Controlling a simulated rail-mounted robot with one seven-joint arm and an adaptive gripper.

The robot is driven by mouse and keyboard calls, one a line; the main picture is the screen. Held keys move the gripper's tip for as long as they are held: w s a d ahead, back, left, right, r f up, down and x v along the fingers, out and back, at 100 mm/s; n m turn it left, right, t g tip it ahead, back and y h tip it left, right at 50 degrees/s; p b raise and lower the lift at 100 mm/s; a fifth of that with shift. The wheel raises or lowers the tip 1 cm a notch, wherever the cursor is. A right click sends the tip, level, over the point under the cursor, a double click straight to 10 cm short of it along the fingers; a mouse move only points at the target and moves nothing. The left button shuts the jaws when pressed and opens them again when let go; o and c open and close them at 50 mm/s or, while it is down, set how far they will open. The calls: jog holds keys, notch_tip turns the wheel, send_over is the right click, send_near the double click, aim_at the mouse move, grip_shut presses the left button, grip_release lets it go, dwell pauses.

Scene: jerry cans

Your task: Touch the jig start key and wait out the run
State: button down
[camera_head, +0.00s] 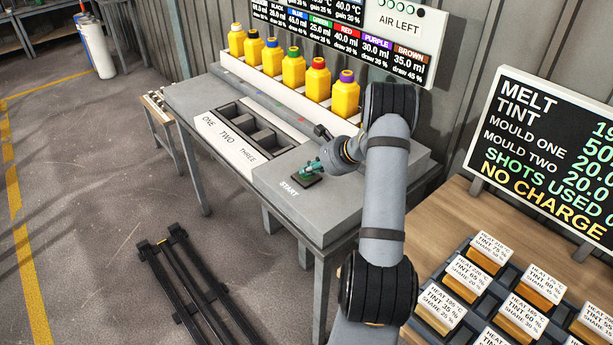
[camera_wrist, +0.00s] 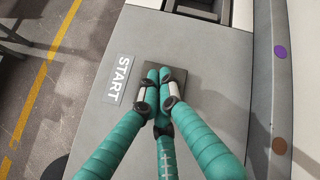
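The start key is a dark square pad (camera_head: 306,181) on the grey bench top, beside a white START label (camera_head: 289,188). In the wrist view the pad (camera_wrist: 186,88) lies under the fingertips, with the START label (camera_wrist: 119,79) to its left. My gripper (camera_head: 311,169) has teal fingers and is over the pad. In the wrist view its fingertips (camera_wrist: 160,76) are drawn together with nothing between them. They hide part of the pad. I cannot tell whether they press on it or hover just above.
The jig bench (camera_head: 330,215) has slots marked ONE, TWO and THREE (camera_head: 262,136). Several yellow cans (camera_head: 293,69) with coloured caps stand along its back. An AIR LEFT board (camera_head: 400,27) hangs behind. A wooden table (camera_head: 440,215) with labelled blocks and a MELT TINT board (camera_head: 545,150) is at right.

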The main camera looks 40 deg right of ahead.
aim_at(308, 177)
jog(key=shift+r+p, duration=0.35)
jog(key=shift+r, duration=0.35)
jog(key=shift+r+p, duration=1.7)
jog(key=shift+r, duration=0.85)
